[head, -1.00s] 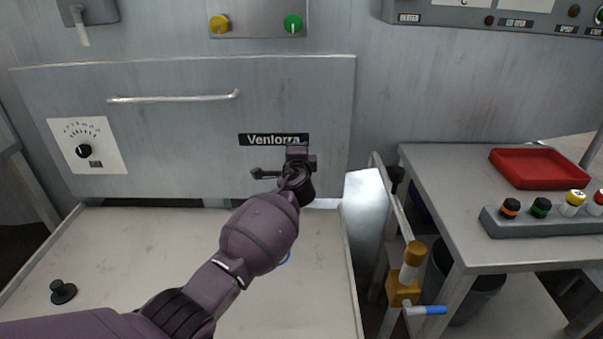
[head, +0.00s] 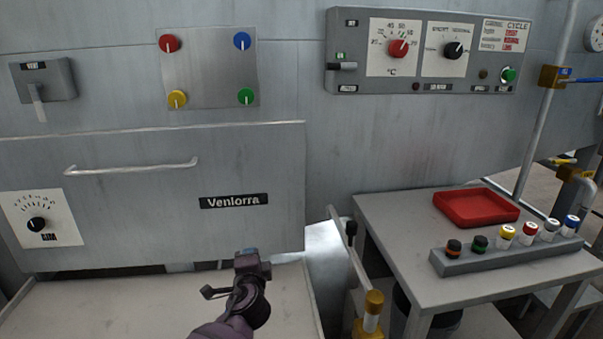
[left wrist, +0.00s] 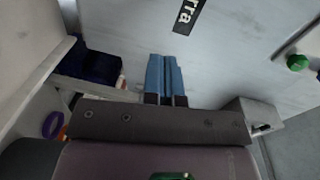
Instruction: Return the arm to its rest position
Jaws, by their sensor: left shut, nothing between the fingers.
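My left gripper (head: 251,266) is at the lower middle of the head view, above the pale tray table (head: 130,310) and in front of the grey panel with the Venlorra label (head: 234,201). In the left wrist view its two blue fingers (left wrist: 166,78) lie together, shut and empty. Only the end of my left arm shows in the head view. My right arm and gripper are not in view.
A side table at the right carries a red tray (head: 476,207) and a grey rack (head: 510,256) with several coloured-capped vials. A post with a yellow cap (head: 374,302) stands between the tables. A control box (head: 428,52) hangs above.

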